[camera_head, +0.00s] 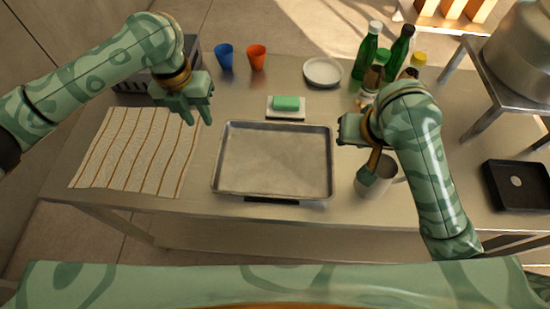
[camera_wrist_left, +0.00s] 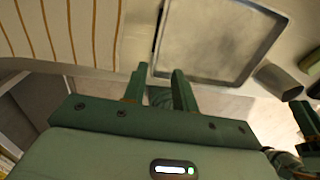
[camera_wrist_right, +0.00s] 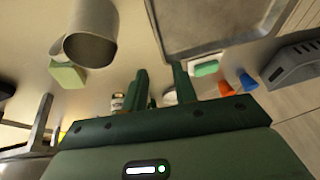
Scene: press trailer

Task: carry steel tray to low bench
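The steel tray (camera_head: 272,160) is a shallow rectangular sheet pan lying flat on a steel counter (camera_head: 235,95). It looks empty. It also shows in the left wrist view (camera_wrist_left: 215,35) and the right wrist view (camera_wrist_right: 210,20). My left gripper (camera_head: 196,113) is open and empty, up and left of the tray, over the striped cloth's right edge. My right gripper (camera_wrist_right: 161,85) is open and empty, just right of the tray near the metal mug (camera_head: 378,180); in the head view my arm partly hides it. I cannot tell which surface is the low bench.
A striped cloth (camera_head: 135,150) lies left of the tray. A green sponge (camera_head: 286,103) on a white dish sits behind it. Blue (camera_head: 225,55) and orange (camera_head: 257,57) cups, a plate (camera_head: 322,71) and bottles (camera_head: 368,52) stand further back. A black tray (camera_head: 520,188) and a big pot (camera_head: 525,50) are at right.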

